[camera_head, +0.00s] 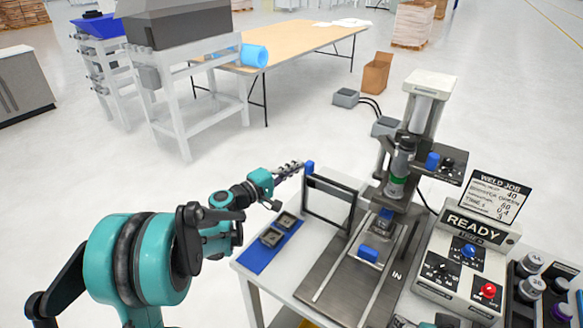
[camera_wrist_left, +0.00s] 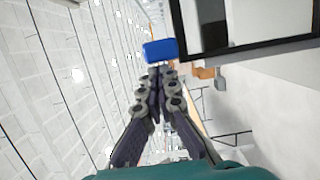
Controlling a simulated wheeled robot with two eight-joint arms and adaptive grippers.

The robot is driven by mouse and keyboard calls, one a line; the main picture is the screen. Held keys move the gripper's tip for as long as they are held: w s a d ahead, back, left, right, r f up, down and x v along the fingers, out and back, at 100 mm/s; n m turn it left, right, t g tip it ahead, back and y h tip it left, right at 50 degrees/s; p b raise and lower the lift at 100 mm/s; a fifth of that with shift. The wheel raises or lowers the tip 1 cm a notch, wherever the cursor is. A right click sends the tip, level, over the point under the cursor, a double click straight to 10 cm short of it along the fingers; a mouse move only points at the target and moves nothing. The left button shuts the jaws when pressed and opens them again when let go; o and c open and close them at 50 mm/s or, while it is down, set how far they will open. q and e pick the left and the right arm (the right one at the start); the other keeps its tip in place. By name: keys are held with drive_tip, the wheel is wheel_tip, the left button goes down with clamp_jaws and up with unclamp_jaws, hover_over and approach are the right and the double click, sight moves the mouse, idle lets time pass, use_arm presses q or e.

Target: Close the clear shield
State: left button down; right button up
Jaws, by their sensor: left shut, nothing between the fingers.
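The clear shield (camera_head: 329,205) is a see-through panel in a black frame, standing upright at the left side of the machine's bed in the head view. A blue knob (camera_head: 309,168) sits at its upper left corner. In the left wrist view the shield's dark frame (camera_wrist_left: 186,30) is at upper right, with the blue knob (camera_wrist_left: 160,50) just ahead of the fingertips. My left gripper (camera_head: 299,167) is shut and empty, its tips right beside the knob. Whether they touch it I cannot tell.
The press (camera_head: 405,150) stands behind the metal bed (camera_head: 335,280), which carries blue blocks. A blue mat (camera_head: 262,256) with grey parts lies left of the shield. A control box (camera_head: 462,262) reading READY and a WELD JOB sign (camera_head: 492,196) stand at right.

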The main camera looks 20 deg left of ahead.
use_arm(q)
drive_tip(key=s+d, duration=0.2)
drive_tip(key=d, duration=0.6)
drive_tip(key=s+d, duration=0.3)
drive_tip(key=d, duration=0.5)
drive_tip(key=shift+s+d, duration=0.3)
drive_tip(key=shift+d, duration=0.1)
